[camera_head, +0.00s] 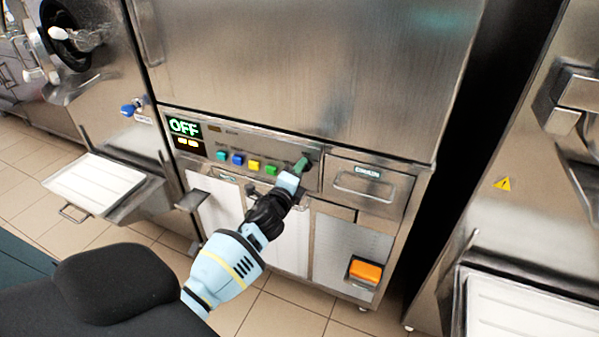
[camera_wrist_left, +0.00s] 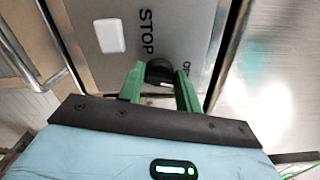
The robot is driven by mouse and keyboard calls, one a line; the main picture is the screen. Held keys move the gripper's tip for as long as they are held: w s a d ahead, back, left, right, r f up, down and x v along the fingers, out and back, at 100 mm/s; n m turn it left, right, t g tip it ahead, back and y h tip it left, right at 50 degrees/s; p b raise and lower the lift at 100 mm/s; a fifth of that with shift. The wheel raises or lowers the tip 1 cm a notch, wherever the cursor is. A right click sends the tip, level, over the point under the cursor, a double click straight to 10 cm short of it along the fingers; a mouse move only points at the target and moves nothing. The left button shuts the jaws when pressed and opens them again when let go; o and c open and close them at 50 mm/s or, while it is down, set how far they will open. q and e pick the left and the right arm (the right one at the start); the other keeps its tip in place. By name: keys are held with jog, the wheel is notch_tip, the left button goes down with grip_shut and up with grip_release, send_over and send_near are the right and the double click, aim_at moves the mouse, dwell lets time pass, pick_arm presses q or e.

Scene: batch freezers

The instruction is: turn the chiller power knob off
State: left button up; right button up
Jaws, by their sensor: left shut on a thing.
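The chiller's control panel (camera_head: 228,140) runs along the front of the steel cabinet. Its display (camera_head: 185,127) reads OFF in green. My left gripper (camera_head: 301,164) is at the right end of this panel, with green fingers against it. In the left wrist view, the black round knob (camera_wrist_left: 159,71) sits between the two green fingers of my left gripper (camera_wrist_left: 160,86), which are shut on it. The letters STOP and part of another label, cut off by the finger, show beside the knob. In the head view the knob is mostly hidden by the gripper. My right gripper is not in view.
Blue, yellow and green buttons (camera_head: 255,166) line the panel left of my gripper. A drawer (camera_head: 367,188) with a handle is just right of it. An orange switch (camera_head: 365,271) sits lower right. A white tray (camera_head: 95,184) juts out at left.

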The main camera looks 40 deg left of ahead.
pick_arm(q)
jog(key=shift+f+n, duration=0.1)
jog(key=shift+n, duration=1.4)
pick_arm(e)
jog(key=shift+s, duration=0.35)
pick_arm(q)
jog(key=o, duration=1)
jog(key=shift+c, duration=0.2)
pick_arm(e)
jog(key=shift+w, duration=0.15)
pick_arm(q)
jog(key=shift+s, duration=0.1)
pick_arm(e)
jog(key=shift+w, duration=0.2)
pick_arm(q)
jog(key=v, duration=0.7)
jog(key=shift+s, duration=0.35)
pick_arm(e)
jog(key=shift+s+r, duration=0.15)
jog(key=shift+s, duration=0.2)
